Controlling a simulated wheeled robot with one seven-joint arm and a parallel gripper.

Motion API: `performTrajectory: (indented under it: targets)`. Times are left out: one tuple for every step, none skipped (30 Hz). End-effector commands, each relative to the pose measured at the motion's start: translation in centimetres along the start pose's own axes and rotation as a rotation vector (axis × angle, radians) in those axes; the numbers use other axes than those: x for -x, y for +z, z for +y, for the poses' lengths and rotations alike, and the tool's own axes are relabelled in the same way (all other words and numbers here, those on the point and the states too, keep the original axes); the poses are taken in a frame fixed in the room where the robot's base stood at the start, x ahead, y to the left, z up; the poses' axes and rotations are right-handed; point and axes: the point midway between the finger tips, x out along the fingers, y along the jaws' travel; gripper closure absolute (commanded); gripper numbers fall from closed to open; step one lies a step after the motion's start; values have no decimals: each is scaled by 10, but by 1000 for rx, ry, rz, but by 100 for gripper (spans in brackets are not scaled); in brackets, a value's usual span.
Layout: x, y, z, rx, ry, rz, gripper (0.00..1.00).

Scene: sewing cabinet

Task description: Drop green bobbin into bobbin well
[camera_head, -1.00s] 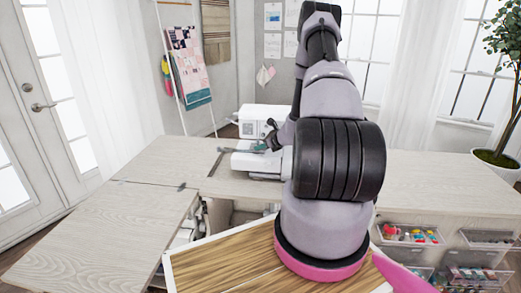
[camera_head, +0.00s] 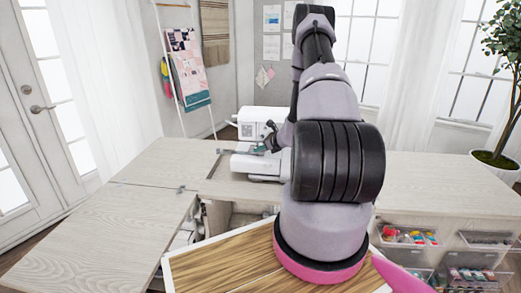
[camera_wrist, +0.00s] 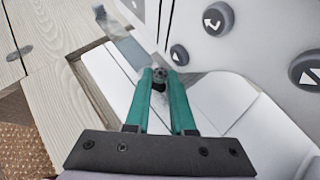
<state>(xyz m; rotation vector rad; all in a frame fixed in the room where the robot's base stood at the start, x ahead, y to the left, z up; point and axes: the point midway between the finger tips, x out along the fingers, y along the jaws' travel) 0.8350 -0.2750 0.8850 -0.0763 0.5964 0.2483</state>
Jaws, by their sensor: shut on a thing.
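The white sewing machine (camera_head: 251,114) stands in the cabinet opening, and its body with round dark buttons fills the upper right of the wrist view (camera_wrist: 235,58). My gripper (camera_head: 266,148) is over the left part of the machine's bed (camera_head: 252,163). In the wrist view its teal fingers (camera_wrist: 159,80) are close together, shut on a small round dark-grey piece (camera_wrist: 159,75) at the tips. This appears to be the bobbin, mostly hidden, with its green colour not distinguishable from the fingers. The bobbin well cannot be made out under the fingertips.
A thin grey plate (camera_wrist: 125,42) lies beyond the fingertips. The wooden cabinet top (camera_head: 160,161) surrounds the machine, with a folded-out leaf (camera_head: 100,235) at left. A wood-grain panel (camera_head: 225,272) is in front. Clear drawers (camera_head: 408,236) hold coloured items at right.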

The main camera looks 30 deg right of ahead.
Motion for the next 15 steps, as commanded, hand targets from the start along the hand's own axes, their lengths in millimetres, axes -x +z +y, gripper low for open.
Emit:
performTrajectory:
  targets:
    - [0, 0, 0, 0, 0, 0, 100]
    - [0, 0, 0, 0, 0, 0, 100]
    - [0, 0, 0, 0, 0, 0, 100]
    - [0, 0, 0, 0, 0, 0, 100]
    - [0, 0, 0, 0, 0, 0, 100]
    - [0, -1, 0, 0, 0, 0, 100]
    - [-1, -1, 0, 0, 0, 0, 100]
    - [-1, -1, 0, 0, 0, 0, 100]
    - [-1, -2, 0, 0, 0, 0, 100]
    - [-2, -2, 0, 0, 0, 0, 100]
    - [-2, -3, 0, 0, 0, 0, 100]
    - [-3, -4, 1, 0, 1, 1, 100]
    - [-3, -4, 1, 0, 1, 1, 100]
    - [-3, -4, 1, 0, 1, 1, 100]
    - [-4, -5, 1, 0, 1, 1, 100]
